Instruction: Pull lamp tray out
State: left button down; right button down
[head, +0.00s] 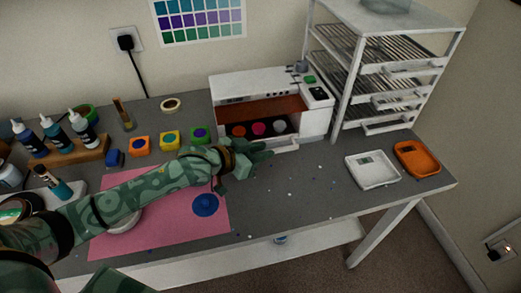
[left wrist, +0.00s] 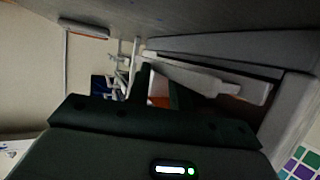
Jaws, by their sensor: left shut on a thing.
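The lamp (head: 255,85) is a white box at the back of the table, with a dark open front. Its tray (head: 287,146) shows a white front edge at the mouth, with an orange, a pink and a grey round piece inside. My left gripper (head: 257,158) is at this front edge, left of its visible part, and covers some of it. In the left wrist view the fingers (left wrist: 160,92) are shut on the tray's white front part (left wrist: 205,80). How far the tray is out is hard to tell. My right gripper is not in view.
A white wire-shelf rack (head: 385,70) stands right of the lamp. A white tray (head: 372,169) and an orange tray (head: 416,159) lie at the right. Small pots (head: 170,140) and a pink mat (head: 160,225) are at the left. The grey table (head: 310,195) before the lamp is mostly clear.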

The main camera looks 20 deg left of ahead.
pick_arm(q)
jog(key=s+d+p, duration=0.2)
jog(key=s+p, duration=0.1)
jog(key=s+d+r+p, duration=0.1)
jog(key=s+p, duration=0.1)
jog(key=shift+d, duration=0.15)
jog(key=s+d+p, duration=0.1)
jog(key=s, duration=0.1)
jog(key=s+d+p, duration=0.3)
jog(key=s, duration=0.1)
jog(key=shift+s+d+f+p, duration=0.15)
jog(key=shift+s+f+p, duration=0.05)
jog(key=shift+f+p, duration=0.2)
jog(key=shift+s+d+f, duration=0.15)
jog(key=shift+s+d, duration=0.1)
jog(key=shift+s, duration=0.15)
jog(key=c, duration=1.3)
grip_release()
jog(key=shift+w, duration=0.15)
jog(key=p+v, duration=0.2)
jog(key=v, duration=1.4)
jog(key=shift+a, duration=0.15)
